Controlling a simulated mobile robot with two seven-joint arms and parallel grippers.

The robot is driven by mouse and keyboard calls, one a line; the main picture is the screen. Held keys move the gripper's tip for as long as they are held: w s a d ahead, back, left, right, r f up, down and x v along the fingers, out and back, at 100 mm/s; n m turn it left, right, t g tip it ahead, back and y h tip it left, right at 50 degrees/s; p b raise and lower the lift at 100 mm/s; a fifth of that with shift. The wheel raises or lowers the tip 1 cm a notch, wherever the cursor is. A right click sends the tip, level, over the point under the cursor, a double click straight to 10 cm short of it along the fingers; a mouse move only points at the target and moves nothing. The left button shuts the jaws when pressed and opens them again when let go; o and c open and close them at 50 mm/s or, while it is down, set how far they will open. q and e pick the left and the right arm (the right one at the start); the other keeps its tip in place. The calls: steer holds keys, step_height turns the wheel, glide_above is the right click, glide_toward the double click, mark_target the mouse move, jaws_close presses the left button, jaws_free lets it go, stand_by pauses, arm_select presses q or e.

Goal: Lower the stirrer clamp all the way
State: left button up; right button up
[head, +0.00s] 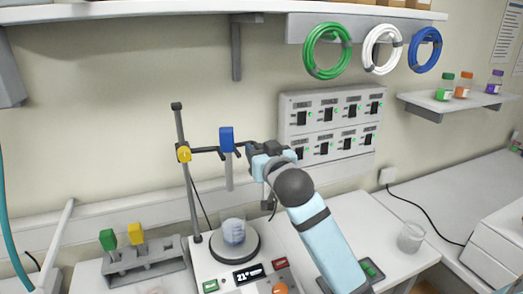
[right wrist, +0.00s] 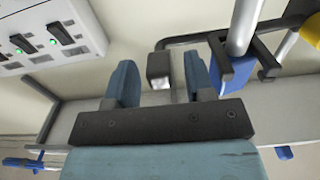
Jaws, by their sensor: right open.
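The stirrer clamp is a dark horizontal arm (head: 204,150) on an upright rod (head: 188,190), with a yellow knob (head: 183,153) at the rod. A blue holder (head: 226,139) on the arm carries a light grey tube (head: 229,172), whose lower end hangs above a beaker (head: 233,231) on the stirrer plate (head: 214,249). My right gripper (head: 270,153) is at the right end of the arm. In the right wrist view my right gripper (right wrist: 160,78) is open, with the arm's dark end block (right wrist: 160,66) between or just beyond its fingers; contact is unclear. My left gripper is out of view.
A switch panel (head: 333,121) is on the wall behind my right gripper. A grey rack (head: 146,262) with green and yellow pieces stands left of the stirrer. An empty-looking glass beaker (head: 411,238) stands at the right. Coloured tubing coils (head: 327,51) hang above.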

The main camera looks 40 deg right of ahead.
steer(key=shift+c, duration=0.2)
jaws_close()
step_height(320, 180, down, 15)
steer(key=b, duration=0.6)
steer(key=shift+r+b, duration=0.2)
steer(key=shift+b, duration=0.15)
steer(key=shift+o, duration=0.2)
jaws_free()
